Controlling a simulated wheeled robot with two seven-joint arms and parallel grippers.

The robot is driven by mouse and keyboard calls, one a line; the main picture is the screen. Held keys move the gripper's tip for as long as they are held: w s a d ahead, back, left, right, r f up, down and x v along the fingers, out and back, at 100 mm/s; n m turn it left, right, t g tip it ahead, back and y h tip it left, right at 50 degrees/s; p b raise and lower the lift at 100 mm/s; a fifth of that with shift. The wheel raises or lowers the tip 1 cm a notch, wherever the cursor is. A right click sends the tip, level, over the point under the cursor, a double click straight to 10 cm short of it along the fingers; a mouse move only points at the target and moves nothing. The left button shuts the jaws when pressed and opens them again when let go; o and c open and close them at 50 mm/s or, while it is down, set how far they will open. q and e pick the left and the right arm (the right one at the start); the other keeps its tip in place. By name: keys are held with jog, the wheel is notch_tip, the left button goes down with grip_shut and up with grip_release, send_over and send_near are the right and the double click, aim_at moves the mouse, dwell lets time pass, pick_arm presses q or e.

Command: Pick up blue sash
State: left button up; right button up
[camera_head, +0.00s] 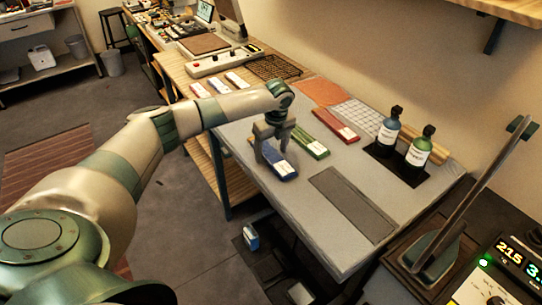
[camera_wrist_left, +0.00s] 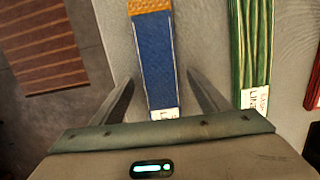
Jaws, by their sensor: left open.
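The blue sash (camera_head: 281,168) lies flat on the grey table, with a white label at one end and an orange-patterned end. In the left wrist view the blue sash (camera_wrist_left: 155,62) lies between and ahead of the two fingers. My left gripper (camera_head: 271,158) is open above the sash, its fingers to either side of it; it also shows in the left wrist view (camera_wrist_left: 159,90). I cannot tell whether the fingertips touch the table. My right gripper is not in view.
A green sash (camera_head: 310,143) lies right of the blue one, and a red sash (camera_head: 336,126) lies beyond it. Two bottles (camera_head: 388,132) stand on a black tray. A dark grey mat (camera_head: 352,203) lies on the near part of the table (camera_head: 292,205).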

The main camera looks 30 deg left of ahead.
aim_at(270, 152)
pick_arm(q)
jog(key=c, duration=1.2)
jog(key=shift+r, duration=0.15)
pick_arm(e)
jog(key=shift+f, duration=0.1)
